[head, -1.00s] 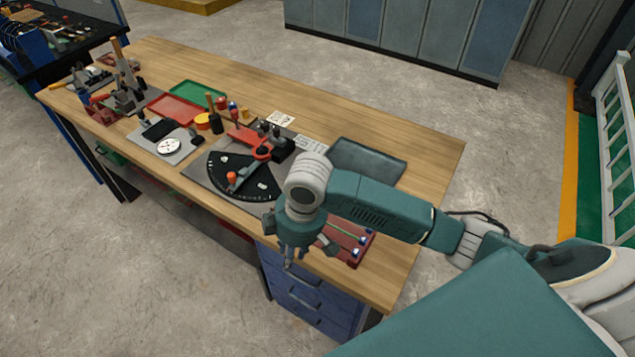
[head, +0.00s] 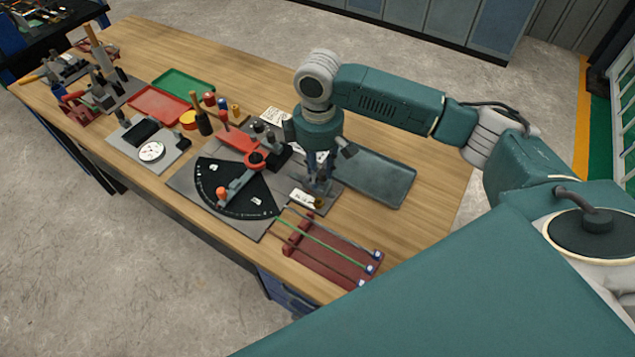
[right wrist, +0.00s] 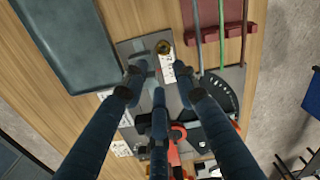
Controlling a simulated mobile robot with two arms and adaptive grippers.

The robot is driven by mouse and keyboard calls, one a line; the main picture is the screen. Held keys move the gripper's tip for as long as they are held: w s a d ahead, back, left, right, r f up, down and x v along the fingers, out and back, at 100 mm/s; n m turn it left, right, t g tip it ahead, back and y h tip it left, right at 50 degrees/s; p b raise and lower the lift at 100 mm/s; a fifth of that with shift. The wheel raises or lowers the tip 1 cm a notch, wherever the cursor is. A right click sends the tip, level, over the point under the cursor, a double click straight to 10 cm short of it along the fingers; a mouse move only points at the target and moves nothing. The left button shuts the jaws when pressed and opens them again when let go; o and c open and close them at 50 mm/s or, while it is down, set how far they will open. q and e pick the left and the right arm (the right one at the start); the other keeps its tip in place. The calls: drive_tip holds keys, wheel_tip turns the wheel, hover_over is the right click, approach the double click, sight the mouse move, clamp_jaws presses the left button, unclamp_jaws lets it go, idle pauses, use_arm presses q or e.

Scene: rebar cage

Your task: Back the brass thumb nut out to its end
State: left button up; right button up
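The brass thumb nut (right wrist: 163,47) is a small round brass piece at the end of the grey plate in the right wrist view, next to a white label (right wrist: 166,70). In the head view it shows small and brownish (head: 319,203), just in front of my right gripper. My right gripper (head: 318,186) points down above the plate's right part. In the right wrist view its fingers (right wrist: 158,76) are spread apart with nothing between the tips, and the nut lies beyond them. Its height above the nut is hard to tell. My left gripper is in no view.
A dark grey tray (head: 375,178) lies right of my gripper. A red rack with rods (head: 330,255) lies in front. Red and green trays stand farther left.

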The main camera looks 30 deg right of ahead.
sight(318, 201)
drive_tip(key=f, duration=0.1)
drive_tip(key=s+f+p, duration=0.1)
drive_tip(key=f, duration=0.1)
drive_tip(key=shift+s+a, duration=0.3)
drive_tip(key=shift+a, duration=0.05)
drive_tip(key=f, duration=0.2)
drive_tip(key=f+p, duration=0.1)
drive_tip(key=f, duration=0.3)
drive_tip(key=shift+w+d, duration=0.15)
drive_tip(key=shift+w, duration=0.25)
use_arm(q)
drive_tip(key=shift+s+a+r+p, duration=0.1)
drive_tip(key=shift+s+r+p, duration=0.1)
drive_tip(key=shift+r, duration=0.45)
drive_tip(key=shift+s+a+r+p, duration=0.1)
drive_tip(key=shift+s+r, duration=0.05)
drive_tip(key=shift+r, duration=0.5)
use_arm(e)
drive_tip(key=shift+s+f, duration=0.15)
drive_tip(key=shift+f, duration=0.35)
clamp_jaws()
